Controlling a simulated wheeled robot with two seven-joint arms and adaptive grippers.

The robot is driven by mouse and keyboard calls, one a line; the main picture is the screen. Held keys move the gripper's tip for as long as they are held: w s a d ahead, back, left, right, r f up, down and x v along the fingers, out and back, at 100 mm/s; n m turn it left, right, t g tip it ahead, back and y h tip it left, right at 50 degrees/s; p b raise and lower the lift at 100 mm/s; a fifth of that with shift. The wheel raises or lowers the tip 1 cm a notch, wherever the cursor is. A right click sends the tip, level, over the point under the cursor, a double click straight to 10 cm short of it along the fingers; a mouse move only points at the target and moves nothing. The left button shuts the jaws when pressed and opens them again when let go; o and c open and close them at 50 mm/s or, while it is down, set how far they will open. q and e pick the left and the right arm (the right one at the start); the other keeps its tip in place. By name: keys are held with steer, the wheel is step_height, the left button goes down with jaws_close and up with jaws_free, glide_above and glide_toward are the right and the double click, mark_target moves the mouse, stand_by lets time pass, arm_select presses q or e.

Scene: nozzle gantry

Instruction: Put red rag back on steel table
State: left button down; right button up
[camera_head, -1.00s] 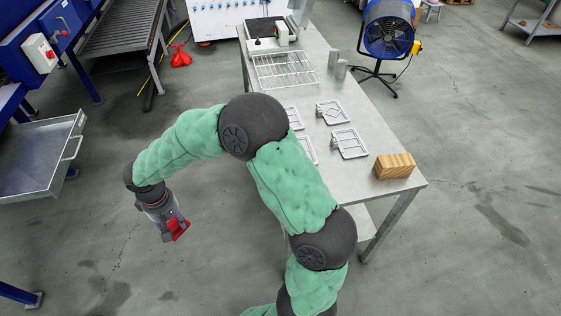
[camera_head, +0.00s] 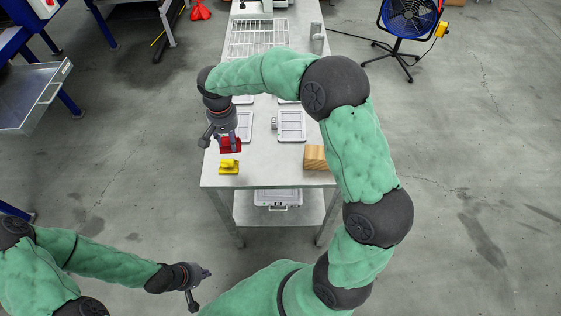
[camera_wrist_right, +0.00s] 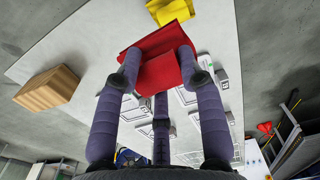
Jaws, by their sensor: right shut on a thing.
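My right gripper (camera_head: 222,138) is shut on the red rag (camera_head: 232,146) over the near left part of the steel table (camera_head: 264,176). In the right wrist view the folded rag (camera_wrist_right: 157,72) sits between the fingertips (camera_wrist_right: 160,75), with the table top behind it. I cannot tell whether the rag touches the table. A yellow rag-like piece (camera_head: 229,167) lies on the table just in front of the red rag. My left gripper (camera_head: 202,287) is low, off the table's near left side, with its fingers spread and empty.
A wooden block (camera_head: 316,158) stands at the table's near right. Small trays (camera_head: 291,125) and a wire rack (camera_head: 258,38) lie farther back. A blue fan (camera_head: 408,18) stands on the floor at right. The table's near middle strip is clear.

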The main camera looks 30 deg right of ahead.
steer(key=shift+w+d+r+m, duration=0.2)
steer(key=shift+r+m, duration=0.1)
steer(key=shift+r, duration=0.1)
steer(key=shift+d, duration=0.25)
steer(key=s+d+f, duration=0.2)
steer(key=d+f, duration=0.1)
steer(key=s+d+f+b, duration=0.1)
steer(key=s+d+f, duration=0.1)
steer(key=d, duration=0.1)
steer(key=s+d+f+b, duration=0.1)
steer(key=s+d+f, duration=0.2)
steer(key=shift+s+d+f, duration=0.1)
steer(key=shift+d+f, duration=0.15)
steer(key=shift+f, duration=0.05)
steer(key=shift+s+d+f+b, duration=0.3)
steer(key=shift+d+f+b, duration=0.1)
steer(key=shift+f, duration=0.15)
steer(key=shift+f+b, duration=0.3)
steer(key=shift+f, duration=1.25)
